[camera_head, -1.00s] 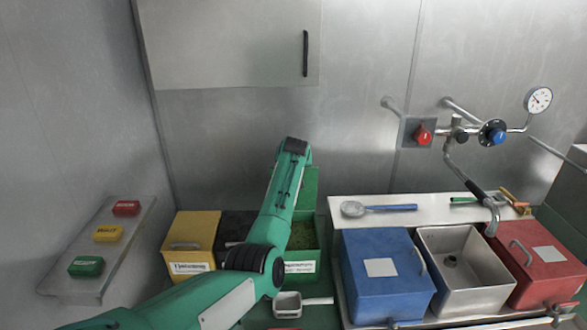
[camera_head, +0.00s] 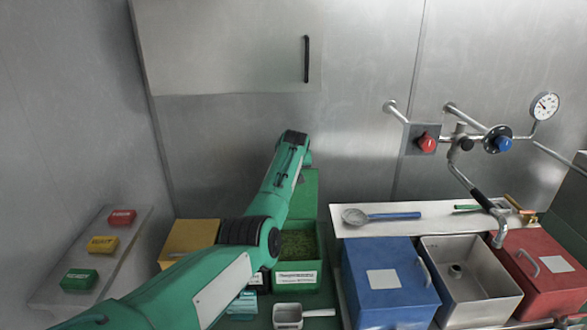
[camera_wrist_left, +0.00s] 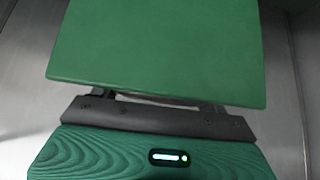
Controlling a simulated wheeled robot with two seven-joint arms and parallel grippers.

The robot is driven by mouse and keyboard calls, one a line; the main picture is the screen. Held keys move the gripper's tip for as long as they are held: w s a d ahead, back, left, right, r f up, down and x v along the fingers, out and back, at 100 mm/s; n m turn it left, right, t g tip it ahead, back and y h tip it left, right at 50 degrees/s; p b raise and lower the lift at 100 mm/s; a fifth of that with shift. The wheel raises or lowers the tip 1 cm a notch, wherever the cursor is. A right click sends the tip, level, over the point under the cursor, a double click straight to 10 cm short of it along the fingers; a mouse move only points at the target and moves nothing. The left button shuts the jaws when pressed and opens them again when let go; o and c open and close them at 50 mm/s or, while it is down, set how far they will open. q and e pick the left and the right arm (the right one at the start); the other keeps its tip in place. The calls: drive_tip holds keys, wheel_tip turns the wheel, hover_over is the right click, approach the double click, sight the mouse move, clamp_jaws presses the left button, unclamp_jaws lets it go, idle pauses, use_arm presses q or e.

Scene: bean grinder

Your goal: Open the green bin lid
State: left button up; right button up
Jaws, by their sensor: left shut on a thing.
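The green bin (camera_head: 297,277) stands left of the blue bin, with green contents showing inside and a white label on its front. Its green lid (camera_head: 308,190) stands raised at the back of the bin, partly behind my left arm. In the left wrist view the lid (camera_wrist_left: 160,45) fills the upper middle. My left gripper (camera_wrist_left: 155,103) is at the lid's near edge, shut on the lid's handle, of which only a thin strip shows. In the head view my own arm hides the fingers. My right gripper is not in view.
A yellow bin (camera_head: 188,238) stands left of the green bin, partly behind my arm. To the right are a blue bin (camera_head: 385,285), an open metal basin (camera_head: 470,285) and a red bin (camera_head: 545,270). A small white scoop (camera_head: 289,313) lies in front.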

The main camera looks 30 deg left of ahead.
use_arm(q)
drive_tip(key=shift+s+f, duration=0.1)
drive_tip(key=shift+f, duration=0.6)
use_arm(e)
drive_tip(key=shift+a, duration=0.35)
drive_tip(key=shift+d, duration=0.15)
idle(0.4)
use_arm(q)
drive_tip(key=o, duration=1.2)
drive_tip(key=shift+o, duration=1)
drive_tip(key=shift+w+a+r, duration=0.1)
drive_tip(key=shift+w, duration=0.1)
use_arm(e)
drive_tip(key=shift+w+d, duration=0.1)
use_arm(q)
drive_tip(key=shift+r, duration=0.1)
drive_tip(key=b+v, duration=0.4)
drive_tip(key=v, duration=0.9)
drive_tip(key=shift+r, duration=0.4)
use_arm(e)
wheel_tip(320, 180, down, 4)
